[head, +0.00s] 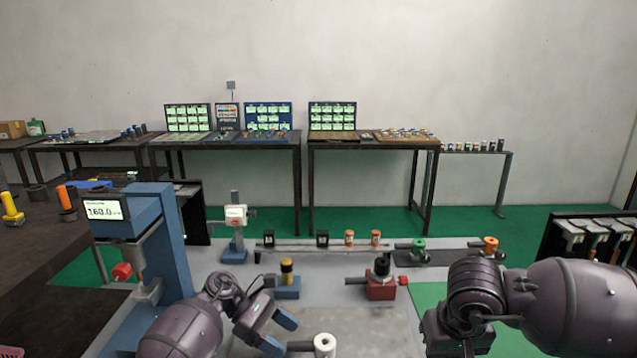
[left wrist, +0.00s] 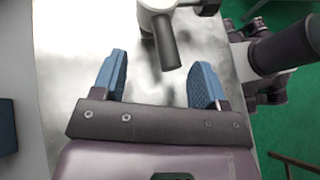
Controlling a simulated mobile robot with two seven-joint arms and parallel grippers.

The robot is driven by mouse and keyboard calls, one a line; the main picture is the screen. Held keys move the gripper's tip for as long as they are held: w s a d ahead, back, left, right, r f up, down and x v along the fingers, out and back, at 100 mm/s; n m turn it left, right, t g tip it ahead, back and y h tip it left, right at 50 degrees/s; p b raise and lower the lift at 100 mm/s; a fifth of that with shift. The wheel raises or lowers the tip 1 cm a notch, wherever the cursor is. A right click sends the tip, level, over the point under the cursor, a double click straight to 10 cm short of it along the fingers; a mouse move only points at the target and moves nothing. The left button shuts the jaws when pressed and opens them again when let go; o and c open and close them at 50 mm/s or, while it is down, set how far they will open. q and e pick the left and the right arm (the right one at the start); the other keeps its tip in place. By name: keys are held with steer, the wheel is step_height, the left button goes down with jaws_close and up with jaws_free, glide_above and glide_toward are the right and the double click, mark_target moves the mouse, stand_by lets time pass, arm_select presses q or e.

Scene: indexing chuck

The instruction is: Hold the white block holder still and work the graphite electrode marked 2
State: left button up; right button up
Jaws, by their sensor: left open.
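The white block holder (head: 325,345) stands at the bottom edge of the head view, cut off by the frame. Its dark grey bar handle points left. In the left wrist view the white holder (left wrist: 157,8) is at the top, and its bar (left wrist: 168,45) reaches down toward the gap between my fingers. My left gripper (head: 279,332) is open, its blue fingers apart and left of the holder. In the left wrist view the left gripper (left wrist: 160,72) holds nothing. My right arm is at the lower right; its fingers do not show clearly. I cannot make out an electrode marked 2.
A blue holder (head: 287,289) and a red holder (head: 381,291) stand behind on the grey table. A blue press with a display (head: 103,210) stands at left. Orange and green parts line the table's back. Grey tabletop is bare between the holders.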

mark_target(304, 351)
arm_select(q)
steer(key=b+x, duration=0.1)
steer(key=x, duration=0.3)
steer(key=shift+f, duration=0.15)
arm_select(e)
steer(key=shift+f, duration=0.65)
arm_select(q)
steer(key=shift+s+d+f+b, duration=0.1)
steer(key=shift+d+f+b, duration=0.1)
steer(key=shift+d+b, duration=0.25)
arm_select(e)
steer(key=shift+w+f, duration=0.1)
steer(key=shift+f, duration=0.25)
arm_select(q)
steer(key=shift+s+d, duration=0.15)
steer(key=shift+d, duration=0.15)
arm_select(e)
steer(key=shift+f, duration=0.1)
arm_select(q)
jaws_close()
steer(key=shift+f, duration=0.1)
arm_select(e)
steer(key=shift+f, duration=0.1)
